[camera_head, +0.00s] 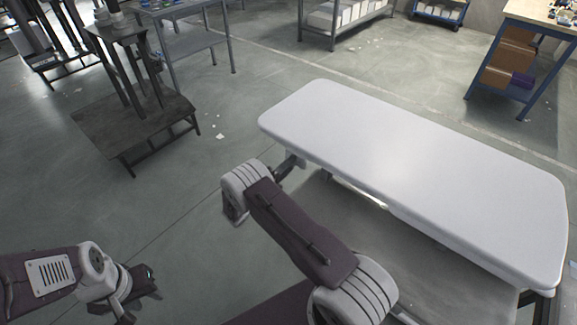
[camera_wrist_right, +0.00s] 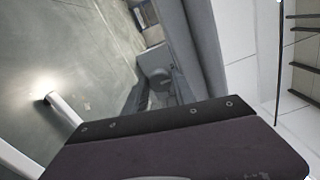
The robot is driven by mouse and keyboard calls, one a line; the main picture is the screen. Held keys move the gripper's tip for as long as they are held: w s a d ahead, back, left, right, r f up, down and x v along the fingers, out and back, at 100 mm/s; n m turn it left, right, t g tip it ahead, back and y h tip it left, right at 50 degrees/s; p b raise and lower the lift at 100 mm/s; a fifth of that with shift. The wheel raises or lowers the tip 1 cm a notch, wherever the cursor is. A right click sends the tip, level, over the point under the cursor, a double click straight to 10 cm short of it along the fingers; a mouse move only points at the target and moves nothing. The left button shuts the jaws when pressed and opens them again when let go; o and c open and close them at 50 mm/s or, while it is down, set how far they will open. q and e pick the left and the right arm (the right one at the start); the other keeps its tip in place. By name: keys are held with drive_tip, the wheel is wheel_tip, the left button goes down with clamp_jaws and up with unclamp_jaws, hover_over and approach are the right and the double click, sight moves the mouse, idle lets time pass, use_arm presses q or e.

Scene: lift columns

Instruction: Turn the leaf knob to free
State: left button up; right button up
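A white table top (camera_head: 410,165) with rounded corners runs across the right half of the head view. I cannot make out the leaf knob for certain in either view. My right arm reaches to the table's left end, and the dark end of my right gripper (camera_head: 288,166) is at or just under the near left edge. Its fingers are too small and partly hidden, so I cannot tell if it touches anything. My left gripper (camera_head: 145,284) is low at the lower left, over the floor and away from the table. Its finger gap is not clear.
A lower grey surface (camera_head: 450,265) lies below the table top. A dark low stand (camera_head: 135,125) is at the upper left. Grey shelving (camera_head: 190,45) and a workbench (camera_head: 540,22) with boxes stand behind.

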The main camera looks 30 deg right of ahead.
drive_tip(key=shift+o, duration=1.1)
drive_tip(key=v, duration=0.9)
